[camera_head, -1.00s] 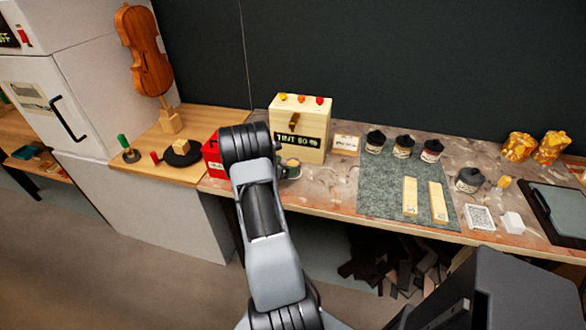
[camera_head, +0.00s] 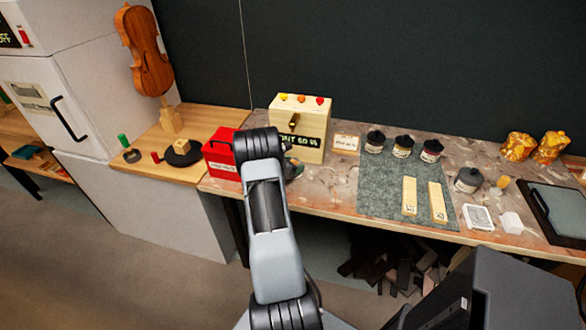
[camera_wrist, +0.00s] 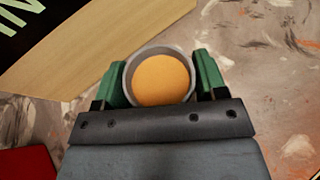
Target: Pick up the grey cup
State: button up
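The grey cup (camera_wrist: 160,52) is round, with a grey rim and an orange inside, seen from above in the wrist view. My gripper (camera_wrist: 160,78) has a green finger on each side of it, both very close to its wall. I cannot tell whether they press on it or leave a thin gap. The near side of the cup is hidden behind the gripper body. In the head view my arm covers most of my gripper and the cup, just in front of the cream box.
A red box (camera_head: 219,153) stands left of my arm, and the cream box (camera_head: 312,148) stands behind it. A grey mat (camera_head: 378,198) with jars and pale bars lies to the right. A violin (camera_head: 143,52) stands at the back left.

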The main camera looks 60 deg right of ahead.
jog(key=c, duration=0.7)
